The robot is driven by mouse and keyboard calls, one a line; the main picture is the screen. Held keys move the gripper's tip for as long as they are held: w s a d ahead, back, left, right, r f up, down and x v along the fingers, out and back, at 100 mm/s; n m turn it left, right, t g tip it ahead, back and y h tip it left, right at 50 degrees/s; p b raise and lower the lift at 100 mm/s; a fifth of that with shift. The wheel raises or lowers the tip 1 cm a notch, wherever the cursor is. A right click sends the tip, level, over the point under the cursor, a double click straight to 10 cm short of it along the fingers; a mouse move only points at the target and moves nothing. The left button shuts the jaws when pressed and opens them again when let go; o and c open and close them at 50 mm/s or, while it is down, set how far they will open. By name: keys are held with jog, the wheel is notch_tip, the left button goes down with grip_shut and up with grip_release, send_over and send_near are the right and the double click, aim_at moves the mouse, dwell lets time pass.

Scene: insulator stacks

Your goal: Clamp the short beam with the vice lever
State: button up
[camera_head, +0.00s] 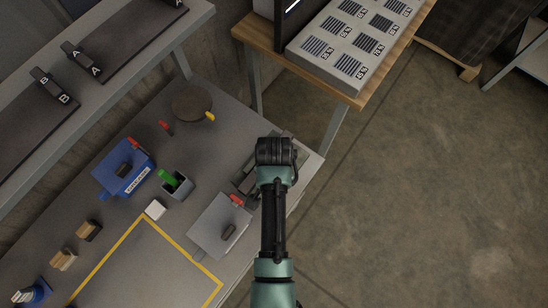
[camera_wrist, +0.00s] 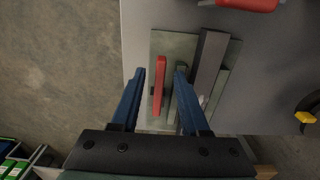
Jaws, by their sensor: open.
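My gripper (camera_wrist: 160,72) is open, with its two blue fingers pointing down at the vice in the wrist view. The red vice lever (camera_wrist: 159,88) lies between the fingers, nearer the left one, and no grip on it shows. The vice (camera_wrist: 171,43) is a grey-green plate with bars on the bench. A dark bar, apparently the short beam (camera_wrist: 210,60), lies along the vice just right of the right finger; whether it is clamped I cannot tell. In the head view my arm covers most of the vice (camera_head: 245,182), and the fingertips are hidden.
The grey bench (camera_head: 130,225) holds a blue box (camera_head: 110,181), a dark cup (camera_head: 181,189) with a green item, a grey plate (camera_head: 209,236) and a round brown disc (camera_head: 192,105). A wooden table (camera_head: 246,33) stands beyond. Open floor lies to the right.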

grip_shut()
dwell(1.4)
